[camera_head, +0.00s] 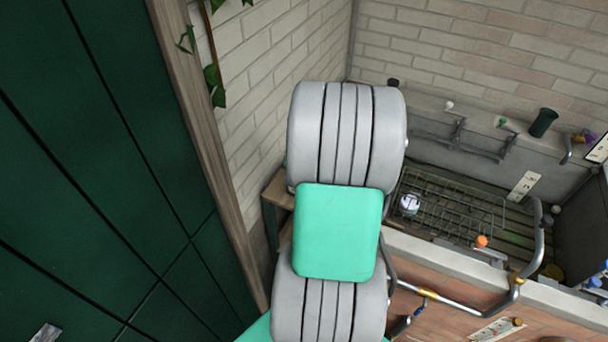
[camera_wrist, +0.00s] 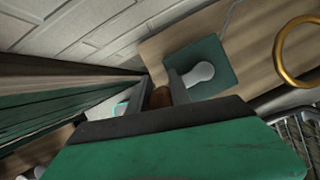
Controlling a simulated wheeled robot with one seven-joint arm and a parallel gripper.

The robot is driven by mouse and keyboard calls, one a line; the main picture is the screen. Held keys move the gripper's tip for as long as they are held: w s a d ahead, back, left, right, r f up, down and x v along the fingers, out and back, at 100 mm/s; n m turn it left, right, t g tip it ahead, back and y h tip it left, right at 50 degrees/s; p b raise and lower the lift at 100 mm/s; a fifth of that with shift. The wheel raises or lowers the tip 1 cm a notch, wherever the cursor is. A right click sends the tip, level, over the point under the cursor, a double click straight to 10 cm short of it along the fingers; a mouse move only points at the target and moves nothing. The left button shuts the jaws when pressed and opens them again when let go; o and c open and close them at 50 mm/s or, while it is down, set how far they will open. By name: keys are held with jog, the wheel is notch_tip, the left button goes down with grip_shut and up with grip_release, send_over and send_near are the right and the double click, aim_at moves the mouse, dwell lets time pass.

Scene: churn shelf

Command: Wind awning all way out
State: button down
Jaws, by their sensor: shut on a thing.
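In the wrist view my gripper (camera_wrist: 153,98) is shut on a brown, rounded handle (camera_wrist: 162,97), which shows between its two fingers. Most of the handle is hidden by the gripper's dark edge and green body. I cannot tell what the handle joins or which way it is turned. In the head view my arm covers the gripper and the handle. No awning cloth can be made out for certain in either view.
Near the fingers, a teal square plate (camera_wrist: 205,62) with a white knob (camera_wrist: 199,75) sits on a wooden board (camera_wrist: 165,45). A brass ring (camera_wrist: 281,62) is at right. Dark green panels (camera_head: 100,150) stand left; a wire rack (camera_head: 455,205) and a bent metal rail (camera_head: 460,302) are right.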

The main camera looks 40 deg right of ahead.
jog(key=shift+w+a, duration=0.2)
jog(key=shift+w, duration=0.25)
jog(key=c, duration=1.6)
grip_release()
jog(key=shift+o, duration=1.3)
jog(key=shift+w+a, duration=0.2)
jog(key=shift+w, duration=0.05)
jog(key=shift+o, duration=1.2)
jog(key=shift+s+d, duration=0.15)
jog(key=shift+d, duration=0.05)
